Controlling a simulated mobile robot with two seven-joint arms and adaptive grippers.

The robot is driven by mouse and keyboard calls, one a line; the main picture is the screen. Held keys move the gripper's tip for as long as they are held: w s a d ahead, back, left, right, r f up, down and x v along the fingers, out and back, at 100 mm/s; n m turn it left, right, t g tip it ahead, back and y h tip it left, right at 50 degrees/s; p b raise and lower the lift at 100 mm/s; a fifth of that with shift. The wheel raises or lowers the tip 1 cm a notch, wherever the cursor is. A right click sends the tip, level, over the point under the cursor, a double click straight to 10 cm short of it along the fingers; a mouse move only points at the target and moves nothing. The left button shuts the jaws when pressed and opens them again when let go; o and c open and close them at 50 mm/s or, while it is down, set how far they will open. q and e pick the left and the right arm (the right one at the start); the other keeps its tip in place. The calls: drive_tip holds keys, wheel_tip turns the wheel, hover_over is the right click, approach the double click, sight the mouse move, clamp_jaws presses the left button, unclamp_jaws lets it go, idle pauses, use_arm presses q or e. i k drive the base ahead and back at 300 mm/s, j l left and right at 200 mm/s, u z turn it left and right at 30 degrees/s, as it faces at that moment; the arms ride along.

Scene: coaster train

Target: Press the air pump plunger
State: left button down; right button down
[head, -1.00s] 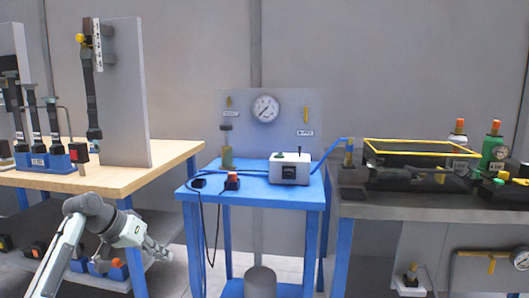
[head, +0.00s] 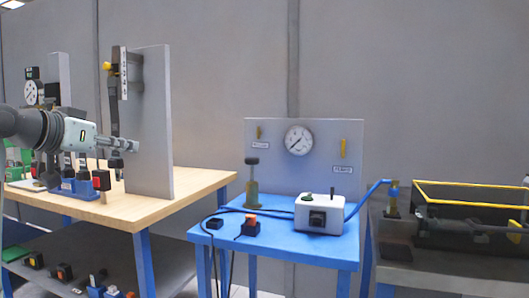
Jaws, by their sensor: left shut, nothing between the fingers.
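The air pump appears to be the small upright device with an olive body (head: 252,191) on the back left of the blue table. Its plunger, a thin rod with a black knob (head: 252,161), stands up above the body. My left gripper (head: 134,146) reaches in from the left, in front of the grey upright panel on the wooden table. It is shut and empty, well to the left of the pump and apart from it. My right gripper is out of view.
The blue table (head: 290,250) also holds a white box (head: 319,214), an orange-topped switch (head: 250,226) and a dark hose. A gauge (head: 298,140) sits on the panel behind. A yellow-rimmed tank (head: 470,205) is at right.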

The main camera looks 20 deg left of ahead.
sight(251, 161)
drive_tip(key=i+l, duration=0.7)
drive_tip(key=i, duration=0.2)
